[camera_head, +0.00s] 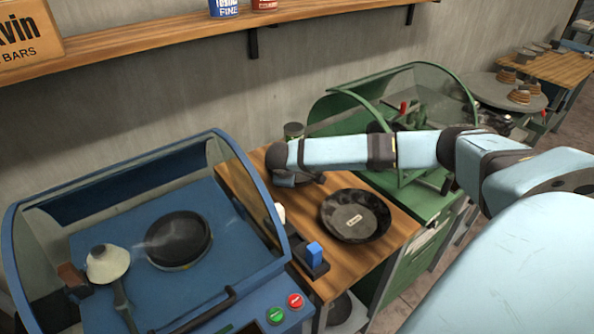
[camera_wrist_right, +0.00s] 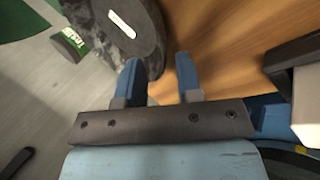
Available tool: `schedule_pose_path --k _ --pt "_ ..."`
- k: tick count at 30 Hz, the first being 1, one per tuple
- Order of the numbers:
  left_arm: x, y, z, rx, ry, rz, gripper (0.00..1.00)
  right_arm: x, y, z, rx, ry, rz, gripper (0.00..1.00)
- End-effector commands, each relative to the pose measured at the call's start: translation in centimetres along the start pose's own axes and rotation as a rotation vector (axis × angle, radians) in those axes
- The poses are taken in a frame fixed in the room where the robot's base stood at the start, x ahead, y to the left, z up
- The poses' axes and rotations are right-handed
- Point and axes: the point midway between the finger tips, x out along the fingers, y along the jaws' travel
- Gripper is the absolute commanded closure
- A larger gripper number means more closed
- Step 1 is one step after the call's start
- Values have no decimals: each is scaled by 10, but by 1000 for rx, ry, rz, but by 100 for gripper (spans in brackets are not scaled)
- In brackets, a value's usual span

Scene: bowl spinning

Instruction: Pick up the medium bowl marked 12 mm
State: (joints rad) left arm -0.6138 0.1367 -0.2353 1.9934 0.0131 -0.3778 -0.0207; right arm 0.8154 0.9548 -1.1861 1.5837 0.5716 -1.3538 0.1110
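A dark, worn metal bowl (camera_head: 341,225) with a white label sits on the wooden bench top (camera_head: 399,227); the label's writing is too small to read. In the right wrist view the bowl (camera_wrist_right: 92,20) is at the upper left. My right arm reaches in from the right in the head view, and its gripper is mostly hidden at the arm's far end. In the right wrist view my right gripper (camera_wrist_right: 159,78) is open, its two blue fingers apart. One finger overlaps the bowl's edge and the other is over wood; contact cannot be told. My left gripper is out of view.
A blue machine (camera_head: 140,290) with a clear hood stands at the left, holding a second dark bowl (camera_head: 178,238). A green hooded machine (camera_head: 425,200) stands at the right. A wall shelf (camera_head: 150,47) runs above. A blue-topped block (camera_head: 314,254) sits at the bench's left edge.

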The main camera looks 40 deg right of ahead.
Motion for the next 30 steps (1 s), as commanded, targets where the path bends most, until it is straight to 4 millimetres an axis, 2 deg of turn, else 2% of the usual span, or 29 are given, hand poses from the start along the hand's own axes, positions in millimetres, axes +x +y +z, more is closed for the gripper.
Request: schedule_pose_path --k 10,19,20,24,30 --pt "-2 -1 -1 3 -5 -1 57 44 -2 0 0 -1 0 67" --pt "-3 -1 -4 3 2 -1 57 52 -2 0 0 1 0 67" --pt "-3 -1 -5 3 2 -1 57 52 -2 0 0 1 0 69" --pt "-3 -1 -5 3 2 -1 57 52 -2 0 0 0 0 100" --pt "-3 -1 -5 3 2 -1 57 51 -1 0 0 1 1 100"
